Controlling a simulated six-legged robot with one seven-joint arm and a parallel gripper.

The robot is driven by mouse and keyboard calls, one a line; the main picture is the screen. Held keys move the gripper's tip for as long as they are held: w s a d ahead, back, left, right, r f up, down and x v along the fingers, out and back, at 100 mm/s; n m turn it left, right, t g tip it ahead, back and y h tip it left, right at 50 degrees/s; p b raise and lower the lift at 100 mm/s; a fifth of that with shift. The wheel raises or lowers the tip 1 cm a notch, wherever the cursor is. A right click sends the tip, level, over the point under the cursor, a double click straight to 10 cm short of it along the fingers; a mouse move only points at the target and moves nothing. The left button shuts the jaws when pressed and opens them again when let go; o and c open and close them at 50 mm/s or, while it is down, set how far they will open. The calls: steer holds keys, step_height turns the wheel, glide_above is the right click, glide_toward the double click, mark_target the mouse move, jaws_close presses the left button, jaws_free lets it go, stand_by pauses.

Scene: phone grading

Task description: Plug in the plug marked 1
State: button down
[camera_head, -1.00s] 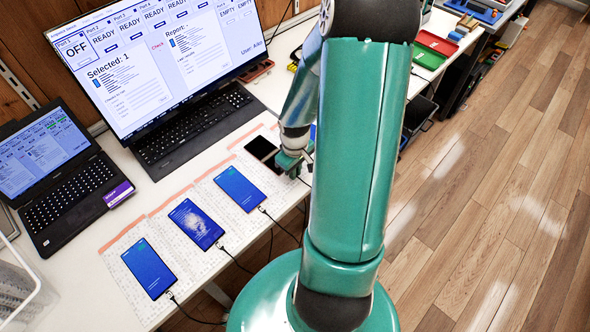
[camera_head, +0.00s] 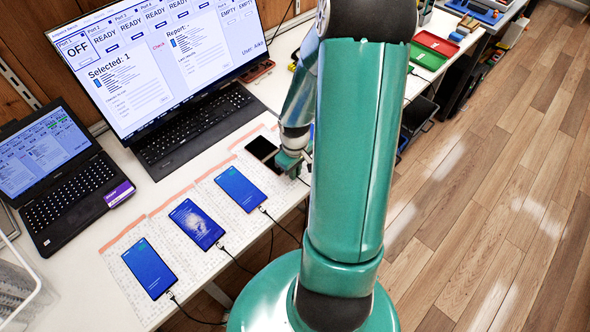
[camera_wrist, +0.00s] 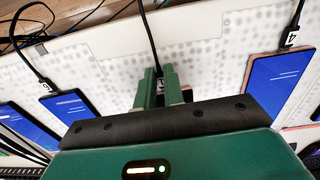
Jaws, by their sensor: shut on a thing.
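The plug marked 1 (camera_wrist: 162,82) is between the fingers of my gripper (camera_wrist: 160,88), and its black cable (camera_wrist: 147,35) runs up in the wrist view. The label is partly hidden by the fingers. A dark-screened phone (camera_head: 263,150) lies on the desk beside my gripper (camera_head: 292,163) in the head view. In the wrist view my gripper hides most of the area around the plug's tip, so I cannot tell whether it is in the phone's port. The large monitor (camera_head: 165,75) shows Port 1 as OFF and "Selected: 1".
Several blue-lit phones lie in a row with cables, such as the nearest phone (camera_head: 149,268). In the wrist view a plug marked 4 (camera_wrist: 291,38) meets a blue phone (camera_wrist: 278,86). A laptop (camera_head: 70,185) and a keyboard (camera_head: 195,125) stand behind the row.

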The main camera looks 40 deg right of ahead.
steer(key=c, duration=1.4)
jaws_free()
steer(key=shift+c, duration=0.2)
steer(key=shift+r, duration=0.15)
steer(key=shift+s+r, duration=0.25)
steer(key=shift+r, duration=0.95)
steer(key=shift+s+r, duration=0.25)
steer(key=shift+r, duration=0.9)
